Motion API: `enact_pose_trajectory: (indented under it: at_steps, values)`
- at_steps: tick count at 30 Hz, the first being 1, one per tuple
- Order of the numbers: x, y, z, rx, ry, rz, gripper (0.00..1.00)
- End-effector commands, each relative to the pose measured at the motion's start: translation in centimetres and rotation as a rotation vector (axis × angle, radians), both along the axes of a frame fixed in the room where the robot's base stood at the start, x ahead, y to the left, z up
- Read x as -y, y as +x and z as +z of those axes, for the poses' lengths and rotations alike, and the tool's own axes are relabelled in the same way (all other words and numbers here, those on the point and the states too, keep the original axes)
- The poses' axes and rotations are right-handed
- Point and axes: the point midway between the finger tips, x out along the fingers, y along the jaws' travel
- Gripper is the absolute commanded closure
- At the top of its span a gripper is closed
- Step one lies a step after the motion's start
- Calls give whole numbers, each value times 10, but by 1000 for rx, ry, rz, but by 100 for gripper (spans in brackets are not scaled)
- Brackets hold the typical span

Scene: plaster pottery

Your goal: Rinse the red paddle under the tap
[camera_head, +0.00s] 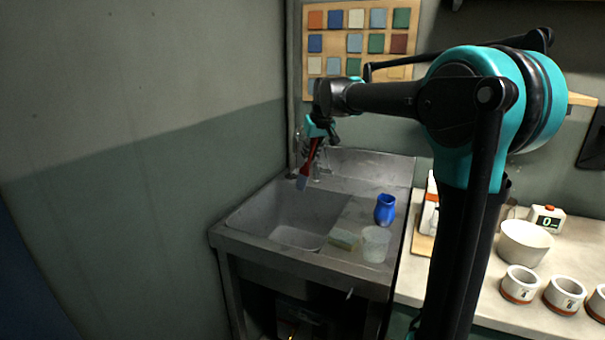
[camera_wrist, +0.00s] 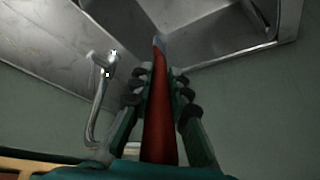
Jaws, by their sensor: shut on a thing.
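My gripper (camera_head: 314,133) is shut on the red paddle (camera_head: 309,159), which hangs tilted down above the back of the sink basin (camera_head: 262,215). The paddle's lower end is pale blue-grey. In the wrist view the red paddle (camera_wrist: 160,125) runs between the fingers of my gripper (camera_wrist: 161,88), with its far end over the basin edge. The tap (camera_wrist: 103,85) is left of the gripper in the wrist view, apart from the paddle. In the head view the tap (camera_head: 297,150) is partly hidden behind the gripper. I cannot tell whether water runs.
On the sink's right ledge stand a blue vase (camera_head: 385,209), a frosted cup (camera_head: 376,244) and a sponge (camera_head: 343,240). The counter to the right holds a white bowl (camera_head: 525,243), several labelled pots (camera_head: 520,284) and a timer (camera_head: 547,219). A wall stands close on the left.

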Motion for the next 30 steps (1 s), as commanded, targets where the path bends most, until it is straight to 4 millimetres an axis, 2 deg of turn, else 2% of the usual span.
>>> enact_pose_trajectory:
  at_steps: [11, 30]
  values:
    - [3, 1, 0, 0, 0, 0, 100]
    - [-8, -4, 0, 0, 0, 0, 100]
